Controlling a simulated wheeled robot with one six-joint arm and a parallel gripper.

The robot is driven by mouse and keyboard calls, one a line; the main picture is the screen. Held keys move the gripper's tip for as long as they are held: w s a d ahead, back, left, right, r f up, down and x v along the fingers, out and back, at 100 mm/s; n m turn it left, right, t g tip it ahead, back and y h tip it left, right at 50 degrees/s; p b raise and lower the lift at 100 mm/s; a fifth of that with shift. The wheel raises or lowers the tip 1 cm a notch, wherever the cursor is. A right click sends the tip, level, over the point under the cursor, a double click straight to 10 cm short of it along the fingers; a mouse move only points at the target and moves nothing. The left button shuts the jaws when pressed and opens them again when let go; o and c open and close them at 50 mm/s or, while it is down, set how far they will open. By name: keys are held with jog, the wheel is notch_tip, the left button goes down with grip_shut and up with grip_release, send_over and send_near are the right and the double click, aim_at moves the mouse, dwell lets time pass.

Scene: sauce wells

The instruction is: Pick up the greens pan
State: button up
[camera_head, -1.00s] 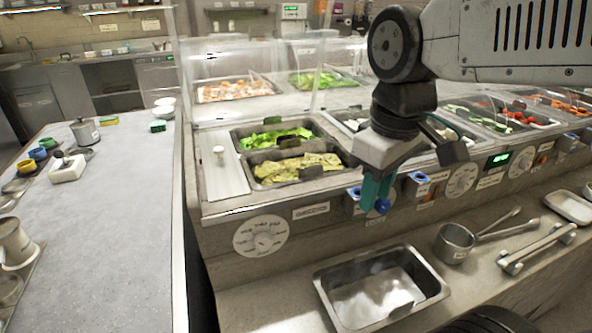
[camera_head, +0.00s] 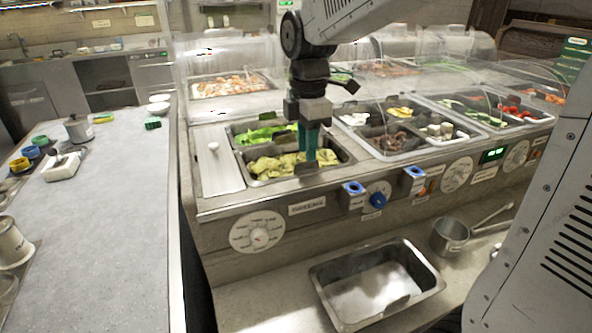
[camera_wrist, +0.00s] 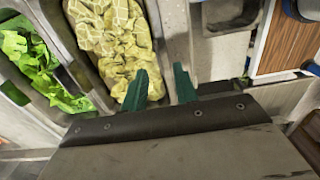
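A steel pan of pale yellow-green leaves (camera_head: 275,168) sits in the counter well behind a small plate whose lettering seems to read "greens" (camera_head: 307,206). A pan of bright green leaves (camera_head: 258,134) sits just behind it. I cannot tell for sure which is the greens pan. My gripper (camera_head: 308,150) points down at the right part of the pale-leaf pan. In the wrist view, its teal fingers (camera_wrist: 160,88) are apart with nothing between them, near the right edge of the pale leaves (camera_wrist: 112,40). Contact with the pan cannot be told.
An empty steel pan (camera_head: 375,285) sits on the lower shelf, with a saucepan (camera_head: 450,236) to its right. Dials and blue-topped holders (camera_head: 354,188) line the counter front. A clear guard (camera_head: 225,65) stands behind the wells. The grey worktop (camera_head: 110,220) at left has free room.

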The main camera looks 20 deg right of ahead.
jog(key=shift+f, duration=1.6)
grip_shut()
jog(key=shift+w, duration=0.1)
